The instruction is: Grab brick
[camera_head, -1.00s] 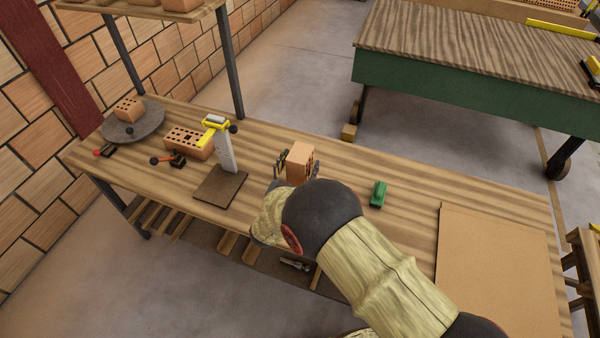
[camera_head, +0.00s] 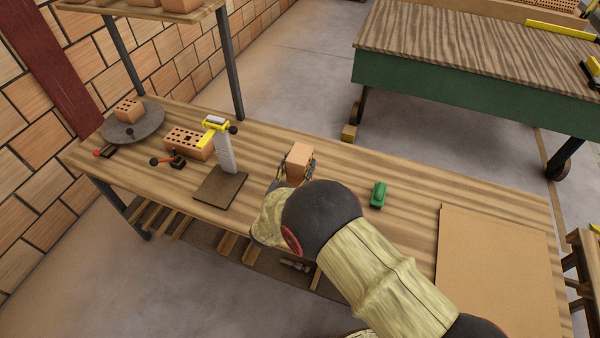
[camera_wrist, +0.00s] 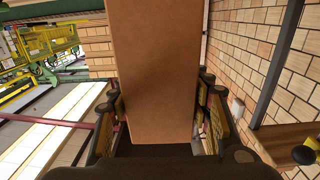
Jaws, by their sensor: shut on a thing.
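A plain orange-brown brick (camera_head: 299,163) stands over the middle of the wooden workbench in the head view. My gripper (camera_head: 294,178) is shut on this brick, with fingers on both of its sides. In the wrist view the brick (camera_wrist: 155,70) fills the middle of the picture, and the gripper's fingers (camera_wrist: 158,115) press it from left and right. My arm hides the brick's lower part in the head view. I cannot tell whether the brick touches the bench.
On the workbench (camera_head: 340,175), a yellow-topped stand (camera_head: 222,155) and a holed brick (camera_head: 188,142) are to the left. Another brick (camera_head: 129,109) sits on a round turntable (camera_head: 140,124).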

